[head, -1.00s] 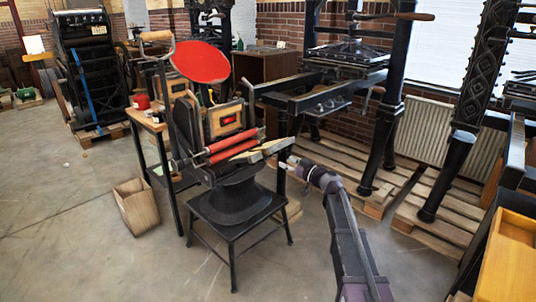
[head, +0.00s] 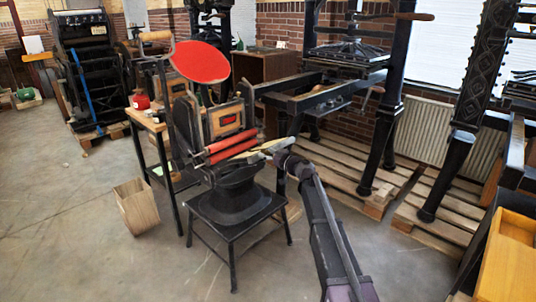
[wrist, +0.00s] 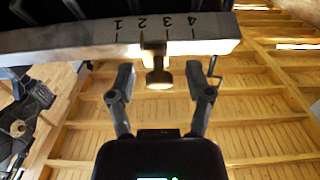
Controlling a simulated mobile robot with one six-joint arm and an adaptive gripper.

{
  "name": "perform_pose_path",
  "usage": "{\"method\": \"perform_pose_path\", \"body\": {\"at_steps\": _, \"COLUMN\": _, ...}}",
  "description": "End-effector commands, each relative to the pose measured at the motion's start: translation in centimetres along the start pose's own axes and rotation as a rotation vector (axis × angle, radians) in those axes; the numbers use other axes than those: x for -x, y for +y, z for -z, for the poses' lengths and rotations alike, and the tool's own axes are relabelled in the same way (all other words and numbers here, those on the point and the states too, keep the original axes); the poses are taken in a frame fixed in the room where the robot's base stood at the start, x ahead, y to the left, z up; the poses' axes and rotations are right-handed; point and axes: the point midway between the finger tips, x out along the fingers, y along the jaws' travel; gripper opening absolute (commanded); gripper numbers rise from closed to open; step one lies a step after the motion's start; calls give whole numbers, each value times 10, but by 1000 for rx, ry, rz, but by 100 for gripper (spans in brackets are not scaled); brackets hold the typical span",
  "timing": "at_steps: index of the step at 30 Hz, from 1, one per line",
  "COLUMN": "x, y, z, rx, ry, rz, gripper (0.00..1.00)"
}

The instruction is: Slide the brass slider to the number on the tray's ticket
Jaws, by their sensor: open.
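The brass slider (wrist: 158,78) hangs from the front edge of a grey metal scale bar (wrist: 90,42) in the wrist view. The bar carries the numbers 1 to 4, upside down in this view, with 1 at left. The slider stands around the 2 and 3 marks; its exact reading is unclear. My gripper (wrist: 160,90) is open, with one finger on each side of the slider and gaps between. In the head view, my gripper (head: 276,153) is at the right front of the small hand press (head: 232,190). I cannot make out a tray ticket.
The press has a red disc (head: 200,62), red rollers (head: 232,147) and a black stand (head: 236,222). A small wooden table (head: 150,123) and a bin (head: 137,205) are at left. A larger press (head: 345,52) stands behind. A thin hook (wrist: 214,72) hangs right of the slider.

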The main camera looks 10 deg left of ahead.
Motion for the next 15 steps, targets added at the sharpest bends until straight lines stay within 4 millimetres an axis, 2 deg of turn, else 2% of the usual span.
{"method": "perform_pose_path", "body": {"at_steps": 5, "x": 0, "y": 0, "z": 0, "rx": 0, "ry": 0, "rz": 0, "gripper": 66}}
{"method": "perform_pose_path", "body": {"at_steps": 6, "x": 0, "y": 0, "z": 0, "rx": 0, "ry": 0, "rz": 0, "gripper": 60}}
{"method": "perform_pose_path", "body": {"at_steps": 12, "x": 0, "y": 0, "z": 0, "rx": 0, "ry": 0, "rz": 0, "gripper": 4}}
{"method": "perform_pose_path", "body": {"at_steps": 15, "x": 0, "y": 0, "z": 0, "rx": 0, "ry": 0, "rz": 1, "gripper": 4}}
